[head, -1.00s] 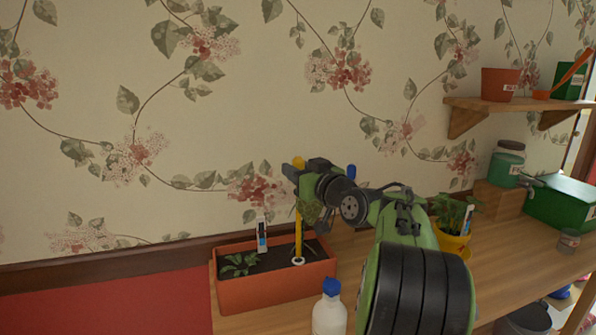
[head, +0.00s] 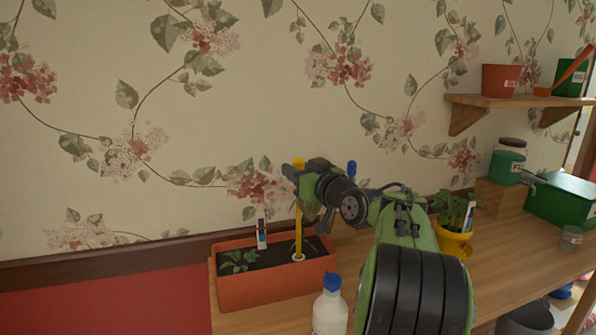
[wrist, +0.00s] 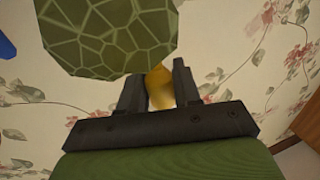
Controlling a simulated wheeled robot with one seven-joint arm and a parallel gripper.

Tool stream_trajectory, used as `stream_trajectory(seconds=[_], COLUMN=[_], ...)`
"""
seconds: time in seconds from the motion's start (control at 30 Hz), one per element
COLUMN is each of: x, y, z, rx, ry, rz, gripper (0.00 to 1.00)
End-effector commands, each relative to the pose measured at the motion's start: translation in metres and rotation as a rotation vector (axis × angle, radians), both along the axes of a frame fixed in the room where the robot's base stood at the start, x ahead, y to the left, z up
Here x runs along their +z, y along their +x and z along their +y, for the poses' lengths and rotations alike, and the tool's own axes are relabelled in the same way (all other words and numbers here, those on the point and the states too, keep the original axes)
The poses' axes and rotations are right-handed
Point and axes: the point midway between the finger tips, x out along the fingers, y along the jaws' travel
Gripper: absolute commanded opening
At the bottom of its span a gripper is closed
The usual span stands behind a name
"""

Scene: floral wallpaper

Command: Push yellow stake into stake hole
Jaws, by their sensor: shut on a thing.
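The yellow stake (head: 298,232) stands roughly upright at the planter box (head: 270,289). Its lower end meets the white ring of the stake hole (head: 298,258) in the dark soil; how deep it sits I cannot tell. My gripper (head: 300,176) is shut on the stake near its top. In the wrist view the stake (wrist: 160,88) shows blurred between the two dark fingers of my gripper (wrist: 157,82).
A small plant (head: 238,260) and a white-and-blue tag (head: 262,236) stand in the planter. A blue-capped white bottle (head: 330,310) is in front. A yellow pot (head: 453,240) and green box (head: 560,203) stand to the right. The wallpapered wall is close behind.

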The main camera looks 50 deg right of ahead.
Motion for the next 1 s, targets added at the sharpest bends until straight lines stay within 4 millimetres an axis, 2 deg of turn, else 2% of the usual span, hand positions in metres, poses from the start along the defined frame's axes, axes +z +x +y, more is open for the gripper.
stream_trajectory(seconds=[1.0], x=[-0.026], y=[0.000], z=[0.000], rx=[0.001], ry=[0.001], rz=[0.000], gripper=[0.00])
